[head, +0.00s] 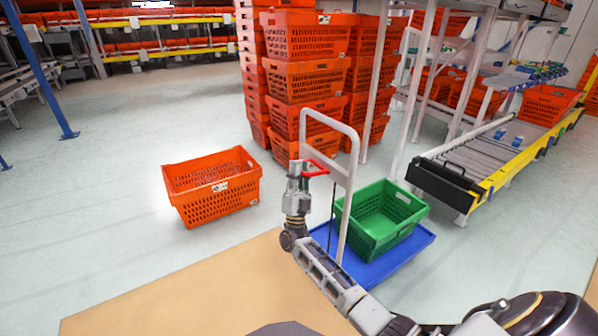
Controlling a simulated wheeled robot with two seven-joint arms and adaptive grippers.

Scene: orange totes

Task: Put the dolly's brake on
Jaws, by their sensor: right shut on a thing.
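The dolly has a blue platform (412,256) and a white upright handle frame (350,140). A red brake lever (322,161) sits on the near side of the handle frame, and a dark cable runs down below it. My right gripper (302,166), in the lower middle of the head view, points up and is shut on the left part of the red lever. The fingertips are small and partly cover the grip point. A green crate (372,240) stands on the blue platform. My left gripper is not in view.
An orange tote (215,205) stands alone on the floor to the left. Tall stacks of orange totes (305,80) rise behind the dolly. A roller conveyor (500,150) with a yellow edge is at right.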

